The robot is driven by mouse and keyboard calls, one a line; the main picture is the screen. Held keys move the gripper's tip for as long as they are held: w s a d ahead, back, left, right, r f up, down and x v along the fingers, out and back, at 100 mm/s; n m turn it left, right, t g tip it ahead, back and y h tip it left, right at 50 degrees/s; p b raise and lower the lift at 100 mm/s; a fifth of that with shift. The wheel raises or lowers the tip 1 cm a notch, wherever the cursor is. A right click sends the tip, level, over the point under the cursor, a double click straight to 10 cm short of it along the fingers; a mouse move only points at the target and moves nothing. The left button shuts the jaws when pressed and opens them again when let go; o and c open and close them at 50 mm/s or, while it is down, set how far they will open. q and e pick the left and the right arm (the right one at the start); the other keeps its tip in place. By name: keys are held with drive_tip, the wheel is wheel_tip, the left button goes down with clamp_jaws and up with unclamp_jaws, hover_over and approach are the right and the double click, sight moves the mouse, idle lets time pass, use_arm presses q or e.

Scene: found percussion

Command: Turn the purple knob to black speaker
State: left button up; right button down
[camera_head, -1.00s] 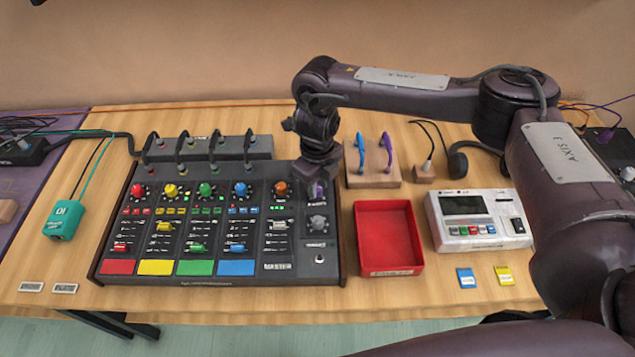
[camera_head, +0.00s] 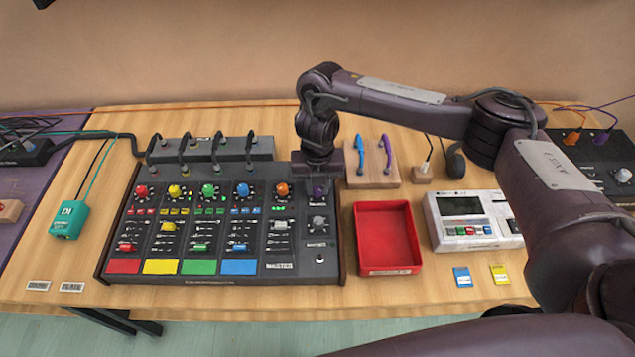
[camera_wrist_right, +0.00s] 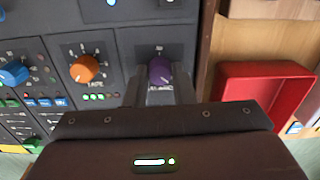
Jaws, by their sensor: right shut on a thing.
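The purple knob (camera_head: 319,192) sits at the upper right of the black mixer panel (camera_head: 258,262). It also shows in the right wrist view (camera_wrist_right: 159,70), between the two fingers of my right gripper (camera_wrist_right: 161,84). In the head view my right gripper (camera_head: 318,184) points down over the knob and is shut on it. The knob's pale pointer mark faces the lower part of the wrist view. The lettering around the knob is partly hidden by the fingers and too small to read, so I cannot pick out a black speaker mark. My left gripper is not in view.
An orange knob (camera_wrist_right: 84,68) is just left of the purple one. A red tray (camera_head: 364,269) stands right of the mixer, with a white device (camera_head: 472,244) beyond it.

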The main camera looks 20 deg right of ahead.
sight(318, 188)
drive_tip(key=shift+w+r+m, duration=0.25)
drive_tip(key=shift+m, duration=0.05)
idle(0.4)
drive_tip(key=c, duration=1.5)
unclamp_jaws()
drive_tip(key=shift+o, duration=1.3)
drive_tip(key=shift+s+f, duration=0.1)
drive_tip(key=shift+f, duration=0.05)
wheel_tip(318, 188, up, 8)
drive_tip(key=shift+f+p, duration=0.1)
drive_tip(key=shift+p, duration=0.6)
